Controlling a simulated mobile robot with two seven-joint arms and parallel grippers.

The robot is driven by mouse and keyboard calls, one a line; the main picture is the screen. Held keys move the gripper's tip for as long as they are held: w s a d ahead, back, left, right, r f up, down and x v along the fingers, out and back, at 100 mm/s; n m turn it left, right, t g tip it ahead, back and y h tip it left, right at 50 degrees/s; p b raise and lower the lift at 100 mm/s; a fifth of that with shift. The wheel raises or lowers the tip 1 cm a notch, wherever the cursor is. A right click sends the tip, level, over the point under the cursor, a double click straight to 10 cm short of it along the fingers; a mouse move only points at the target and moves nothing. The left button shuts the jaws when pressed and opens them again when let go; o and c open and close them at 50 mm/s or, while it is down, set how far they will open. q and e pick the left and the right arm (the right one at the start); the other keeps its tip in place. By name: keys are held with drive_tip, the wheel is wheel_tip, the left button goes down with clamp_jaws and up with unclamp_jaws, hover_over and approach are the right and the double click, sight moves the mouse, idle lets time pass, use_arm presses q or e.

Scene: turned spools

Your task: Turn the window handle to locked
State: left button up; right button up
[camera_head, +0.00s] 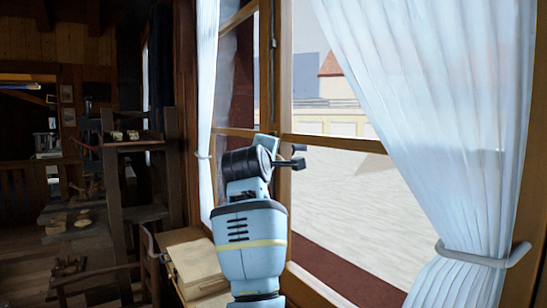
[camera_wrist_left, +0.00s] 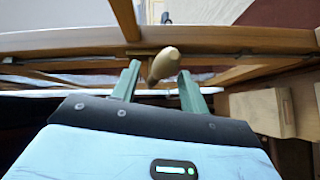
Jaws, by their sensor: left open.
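The window handle (camera_wrist_left: 163,63) is a tan, rounded wooden grip in the left wrist view, jutting from the wooden window frame (camera_wrist_left: 220,40) and slanting toward the camera. My left gripper (camera_wrist_left: 159,75) is open, with one green finger on each side of the handle. The handle lies between the fingertips; I cannot tell whether either finger touches it. In the head view my left gripper (camera_head: 293,157) is raised in front of the window's middle post (camera_head: 274,80), and the handle is not clearly visible there. My right gripper is in neither view.
White curtains hang at the left (camera_head: 204,90) and right (camera_head: 450,110) of the window. A light wooden box (camera_head: 195,265) sits below the sill, left of my arm. Dark shelving (camera_head: 140,150) stands further left. The space before the right pane is clear.

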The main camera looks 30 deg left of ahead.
use_arm(q)
drive_tip(key=shift+x, duration=2)
clamp_jaws()
